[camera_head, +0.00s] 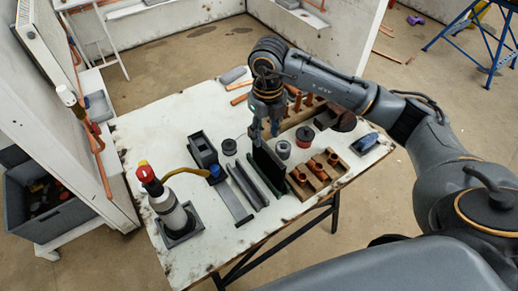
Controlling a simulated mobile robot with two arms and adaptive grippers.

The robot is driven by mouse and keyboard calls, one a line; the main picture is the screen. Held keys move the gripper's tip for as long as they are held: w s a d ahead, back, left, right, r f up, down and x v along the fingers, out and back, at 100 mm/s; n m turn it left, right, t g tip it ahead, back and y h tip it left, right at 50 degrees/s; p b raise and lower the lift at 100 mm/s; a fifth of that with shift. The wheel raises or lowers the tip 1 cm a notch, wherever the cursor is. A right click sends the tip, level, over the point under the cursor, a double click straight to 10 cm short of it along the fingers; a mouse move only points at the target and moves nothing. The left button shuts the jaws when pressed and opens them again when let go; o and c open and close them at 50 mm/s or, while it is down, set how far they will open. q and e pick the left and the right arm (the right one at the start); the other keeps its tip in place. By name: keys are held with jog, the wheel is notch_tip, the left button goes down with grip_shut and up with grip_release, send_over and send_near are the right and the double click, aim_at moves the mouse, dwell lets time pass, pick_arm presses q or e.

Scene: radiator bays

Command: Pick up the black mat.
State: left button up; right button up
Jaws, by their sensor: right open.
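The black mat (270,166) is a dark flat panel near the middle of the white worktable (135,125). It looks to stand on edge beside dark green and grey strips. My right gripper (265,136) comes down from above at its far end. Its jaws are open, with the fingertips close to the mat's upper edge. I cannot tell whether they touch it or are around it. My left gripper is out of view.
A torch with a red top (162,200) stands at the table's front left. Left of the mat lie grey strips (247,184) and a dark box (202,150). Right of it are a grey can (283,150), a red-and-black spool (305,136) and a wooden block with copper fittings (318,172).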

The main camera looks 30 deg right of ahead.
aim_at(267, 151)
jog(key=shift+d+f, duration=0.1)
jog(key=shift+f, duration=0.2)
jog(key=f, duration=0.2)
jog(key=f+p, duration=0.1)
jog(key=f, duration=0.1)
jog(key=s+f+p, duration=0.1)
jog(key=f, duration=0.1)
jog(key=shift+f, duration=0.4)
jog(key=shift+w+f, duration=0.1)
jog(key=shift+f, duration=0.15)
jog(key=f+p, duration=0.2)
jog(key=shift+d+f, duration=0.25)
jog(key=shift+f, duration=0.05)
notch_tip(267, 151, down, 2)
jog(key=shift+f, duration=0.15)
jog(key=shift+w+f, duration=0.1)
jog(key=shift+f, duration=0.1)
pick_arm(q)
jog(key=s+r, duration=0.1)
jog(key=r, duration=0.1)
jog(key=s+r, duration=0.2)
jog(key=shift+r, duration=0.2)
pick_arm(e)
grip_shut()
